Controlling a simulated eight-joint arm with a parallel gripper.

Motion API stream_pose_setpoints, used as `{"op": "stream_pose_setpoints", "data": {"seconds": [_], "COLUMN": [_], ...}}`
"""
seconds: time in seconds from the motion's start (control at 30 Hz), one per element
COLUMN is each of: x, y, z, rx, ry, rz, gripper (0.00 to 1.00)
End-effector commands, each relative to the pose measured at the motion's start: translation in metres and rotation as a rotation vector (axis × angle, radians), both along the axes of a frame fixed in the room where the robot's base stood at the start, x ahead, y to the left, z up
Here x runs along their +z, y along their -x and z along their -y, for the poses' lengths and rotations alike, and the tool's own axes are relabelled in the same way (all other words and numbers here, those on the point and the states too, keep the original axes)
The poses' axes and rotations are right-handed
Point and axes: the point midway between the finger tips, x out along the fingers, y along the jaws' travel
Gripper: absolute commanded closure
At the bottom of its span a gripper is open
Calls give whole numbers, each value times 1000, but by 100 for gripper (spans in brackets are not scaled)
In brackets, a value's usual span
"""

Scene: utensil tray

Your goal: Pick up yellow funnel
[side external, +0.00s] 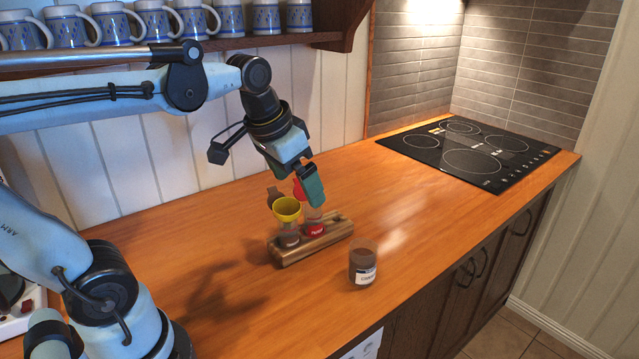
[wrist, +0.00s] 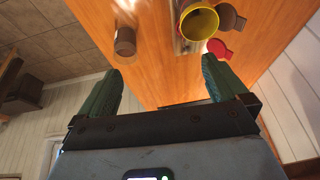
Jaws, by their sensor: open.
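The yellow funnel (side external: 287,208) sits upright on top of a jar in a small wooden rack (side external: 290,257) on the counter. In the wrist view the funnel (wrist: 199,22) shows at the top, right of centre, with its round mouth toward the camera. My gripper (side external: 312,187) is above the rack, just right of the funnel and a little higher. Its two green fingers (wrist: 161,75) are spread apart with nothing between them. The funnel lies beyond the fingertips, nearer the right finger. The funnel's lower end is hard to make out.
A second jar with a red label (side external: 314,228) stands in the rack beside the funnel. A separate jar (side external: 363,264) stands in front right. The counter toward the cooktop (side external: 468,150) is clear.

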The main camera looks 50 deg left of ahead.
Motion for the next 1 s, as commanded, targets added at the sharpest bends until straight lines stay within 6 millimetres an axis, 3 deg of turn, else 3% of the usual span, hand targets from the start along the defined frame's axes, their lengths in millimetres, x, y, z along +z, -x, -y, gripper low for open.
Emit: {"op": "stream_pose_setpoints", "data": {"seconds": [0.1, 0.3, 0.33, 0.5, 0.87, 1.0], "x": [-29, -56, -57, -61, -60, -52], "y": [12, 22, 23, 24, 24, 18], "z": [19, 36, 37, 39, 38, 29], "rx": [-9, -13, -14, -14, -3, 121], "ry": [13, 38, 40, 45, 48, 92], "rz": [110, 223, 232, 248, 242, 192], "gripper": [0, 0, 5, 30, 30, 30]}}
